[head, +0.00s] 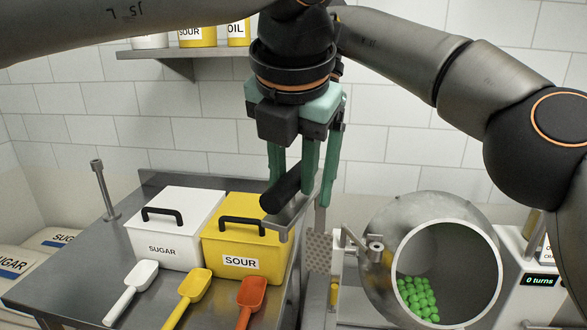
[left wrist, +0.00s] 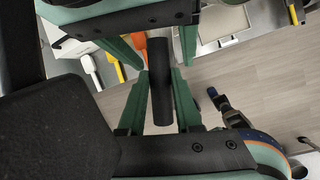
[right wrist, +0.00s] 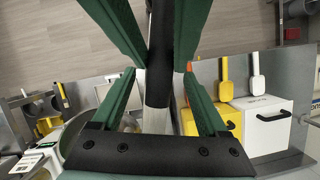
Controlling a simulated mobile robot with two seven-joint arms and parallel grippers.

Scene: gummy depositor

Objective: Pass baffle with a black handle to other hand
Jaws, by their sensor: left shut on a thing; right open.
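The baffle is a metal piece with a perforated plate (head: 318,250) and a black handle (head: 280,190). It hangs in the air in the middle of the head view, above and right of the yellow box. My left gripper (left wrist: 160,73) is shut on the black handle, which also shows in the right wrist view (right wrist: 159,45). In the head view the two grippers overlap, so contact of the right fingers is hard to tell.
A steel table (head: 75,265) holds a white SUGAR box (head: 175,225), a yellow SOUR box (head: 240,240) and white, yellow and orange scoops. A round drum (head: 385,235) with green gummies stands at right. A shelf (head: 150,53) with containers is on the wall.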

